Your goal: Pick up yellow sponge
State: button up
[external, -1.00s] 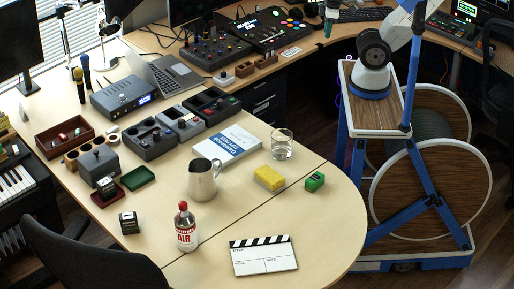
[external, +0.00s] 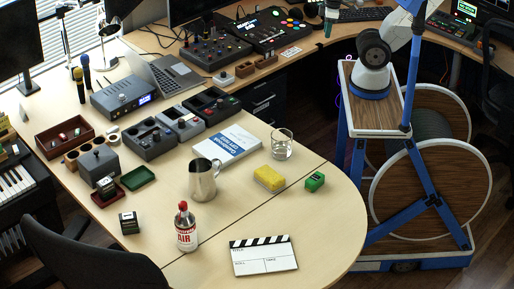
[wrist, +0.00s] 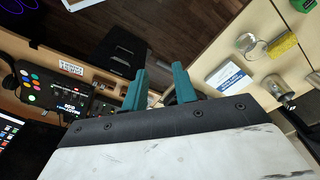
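The yellow sponge (external: 268,178) lies on the light wood table, between the metal pitcher and a small green box. It also shows in the wrist view near the upper right (wrist: 283,44). My gripper (wrist: 160,82) shows in the wrist view with two teal fingers spread apart and nothing between them. It is well away from the sponge, which is off to its right in that view. In the external view my arm is at the upper right beside the table, and the gripper is out of the picture.
Near the sponge are a glass (external: 282,144), a green box (external: 315,182), a metal pitcher (external: 202,180) and a book (external: 228,146). A red-capped bottle (external: 186,228) and a clapperboard (external: 263,256) are at the front. The table's right end is clear.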

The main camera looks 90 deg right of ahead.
jog(key=o, duration=1.1)
jog(key=shift+o, duration=0.2)
